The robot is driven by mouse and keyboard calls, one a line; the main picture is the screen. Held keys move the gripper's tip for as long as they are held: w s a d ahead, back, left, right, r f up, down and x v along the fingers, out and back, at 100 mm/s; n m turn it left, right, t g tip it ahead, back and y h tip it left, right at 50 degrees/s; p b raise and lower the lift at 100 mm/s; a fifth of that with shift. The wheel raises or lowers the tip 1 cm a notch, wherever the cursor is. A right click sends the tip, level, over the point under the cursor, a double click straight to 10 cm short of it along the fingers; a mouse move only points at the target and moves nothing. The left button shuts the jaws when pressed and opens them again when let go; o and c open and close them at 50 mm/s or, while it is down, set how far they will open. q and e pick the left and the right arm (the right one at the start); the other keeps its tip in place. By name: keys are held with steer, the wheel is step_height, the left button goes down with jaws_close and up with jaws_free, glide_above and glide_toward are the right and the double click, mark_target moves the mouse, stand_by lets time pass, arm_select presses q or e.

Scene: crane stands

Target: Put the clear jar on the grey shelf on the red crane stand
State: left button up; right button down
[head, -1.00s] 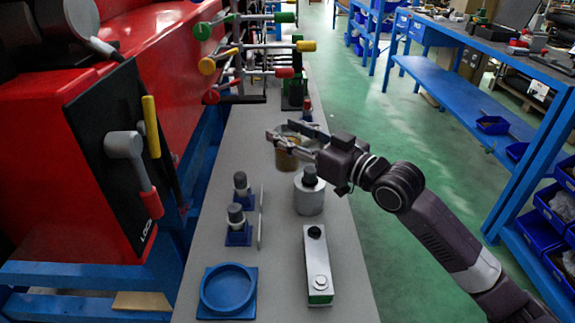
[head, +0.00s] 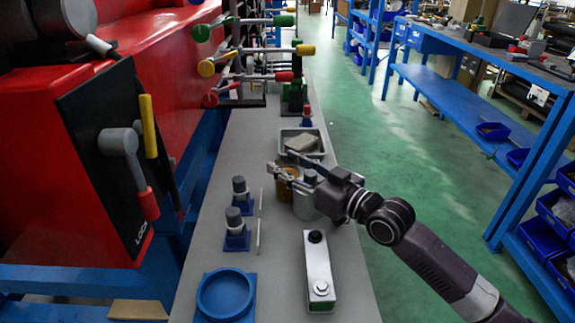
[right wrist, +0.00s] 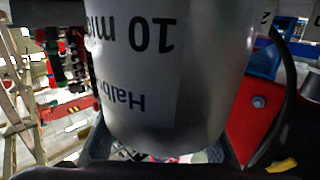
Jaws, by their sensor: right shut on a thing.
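The jar is over the middle of the long grey shelf (head: 212,215), beside the red machine body (head: 30,190) of the crane stand. In the right wrist view the jar (right wrist: 175,75) fills the middle, greyish and see-through, with dark upside-down print. Whether its base touches the shelf cannot be told. My left gripper is not in view.
A grey tray (head: 282,147) holding a pale block lies behind. A white box (head: 318,265), blue round holder (head: 226,292) and two dark-capped pieces on blue bases (head: 236,240) stand nearer.

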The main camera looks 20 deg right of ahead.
mark_target(316, 181)
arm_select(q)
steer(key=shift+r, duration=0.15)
arm_select(e)
steer(key=c, duration=1.2)
jaws_free()
steer(key=shift+o, duration=0.2)
steer(key=shift+r, duration=0.1)
steer(key=shift+s+d, duration=0.2)
steer(key=shift+s, duration=0.1)
steer(key=v, duration=0.9)
steer(key=shift+s+p, duration=0.1)
steer(key=shift+p, duration=0.2)
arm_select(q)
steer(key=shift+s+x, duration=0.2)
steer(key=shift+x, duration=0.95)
arm_select(e)
steer(key=shift+v, duration=1.05)
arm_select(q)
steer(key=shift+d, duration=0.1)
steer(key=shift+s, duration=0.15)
